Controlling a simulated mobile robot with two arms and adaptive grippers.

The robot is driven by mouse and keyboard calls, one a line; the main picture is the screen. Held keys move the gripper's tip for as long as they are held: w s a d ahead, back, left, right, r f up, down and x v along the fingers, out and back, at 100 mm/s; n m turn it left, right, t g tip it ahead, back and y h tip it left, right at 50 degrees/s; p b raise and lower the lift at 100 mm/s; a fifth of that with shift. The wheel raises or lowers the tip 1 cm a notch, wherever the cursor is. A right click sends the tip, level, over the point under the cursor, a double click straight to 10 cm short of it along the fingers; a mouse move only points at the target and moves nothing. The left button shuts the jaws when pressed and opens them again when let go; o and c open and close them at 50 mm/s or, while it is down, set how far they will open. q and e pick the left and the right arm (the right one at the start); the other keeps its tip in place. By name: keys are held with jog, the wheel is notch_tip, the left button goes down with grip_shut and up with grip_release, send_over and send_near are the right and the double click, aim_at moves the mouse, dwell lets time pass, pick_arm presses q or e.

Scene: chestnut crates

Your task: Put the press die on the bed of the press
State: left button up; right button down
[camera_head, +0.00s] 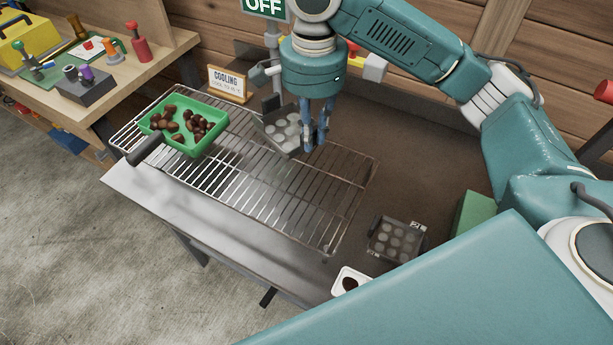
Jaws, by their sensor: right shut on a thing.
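My right gripper (317,124) points down over the back of the wire rack and is shut. At its left side is a grey plate with round hollows (283,130), which looks like the press die; it is tilted and appears held by the fingers. A similar dark square piece with round hollows (397,240) lies on the bench at the front right. I cannot tell whether it belongs to the press. Grey metal parts (272,42) stand behind my gripper, partly hidden by it; I cannot tell whether they are the press. My left gripper is not in view.
A wire rack (235,180) covers much of the bench (160,200). A green pan of chestnuts (207,114) sits on its left end, near a "COOLING" sign (227,84). A small white dish (351,281) stands at the front. A tool bench (120,80) is at left.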

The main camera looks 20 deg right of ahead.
notch_tip(320, 180, down, 15)
jog(key=shift+r+p, duration=0.2)
jog(key=shift+p, duration=0.45)
jog(key=c, duration=2.1)
grip_release()
jog(key=shift+f, duration=0.1)
jog(key=o, duration=0.4)
